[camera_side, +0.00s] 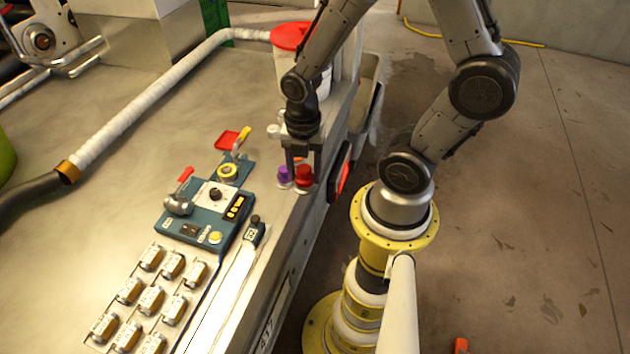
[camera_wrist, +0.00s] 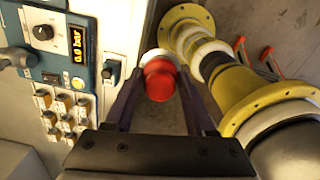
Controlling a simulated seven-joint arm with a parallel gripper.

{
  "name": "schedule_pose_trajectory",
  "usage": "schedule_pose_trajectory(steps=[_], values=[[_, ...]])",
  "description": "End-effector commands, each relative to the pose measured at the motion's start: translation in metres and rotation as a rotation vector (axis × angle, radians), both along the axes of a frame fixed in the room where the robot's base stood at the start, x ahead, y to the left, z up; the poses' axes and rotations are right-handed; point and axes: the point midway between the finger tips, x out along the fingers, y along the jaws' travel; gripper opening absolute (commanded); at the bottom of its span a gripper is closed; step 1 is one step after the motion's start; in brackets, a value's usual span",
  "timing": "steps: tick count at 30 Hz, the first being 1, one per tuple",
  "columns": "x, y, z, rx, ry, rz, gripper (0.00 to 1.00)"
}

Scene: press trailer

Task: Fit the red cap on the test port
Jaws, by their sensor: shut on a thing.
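The red cap (camera_side: 304,174) is at the trailer deck's right edge in the side view. My gripper (camera_side: 300,160) points down over it, with its fingers at the cap. In the wrist view the red cap (camera_wrist: 159,82) sits between the two fingers of my gripper (camera_wrist: 160,84), which is shut on it. A white round part (camera_wrist: 155,55) shows just beyond the cap; I cannot tell whether they touch. I cannot tell which fitting is the test port.
A teal control panel (camera_side: 205,215) with a knob, display and red-handled valve lies left of my gripper. Several small tagged blocks (camera_side: 150,300) sit in front of it. A white bucket with a red lid (camera_side: 290,36) stands behind. Floor lies beyond the deck's right edge.

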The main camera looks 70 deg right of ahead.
Motion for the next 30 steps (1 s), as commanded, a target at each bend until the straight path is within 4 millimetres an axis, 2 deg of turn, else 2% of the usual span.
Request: schedule_pose_trajectory(steps=[1, 10, 18, 24, 27, 30], values=[[0.020, -0.004, 0.005, 0.000, -0.003, 0.001, 0.00], [0.127, -0.029, 0.024, 0.000, 0.000, 0.005, 0.00], [0.216, -0.053, 0.017, 0.001, 0.002, 0.002, 0.00], [0.257, -0.066, -0.003, 0.000, 0.001, -0.005, 0.00], [0.264, -0.069, -0.017, 0.001, 0.002, -0.008, 0.00], [0.262, -0.070, -0.029, 0.000, 0.000, -0.011, 0.00]])
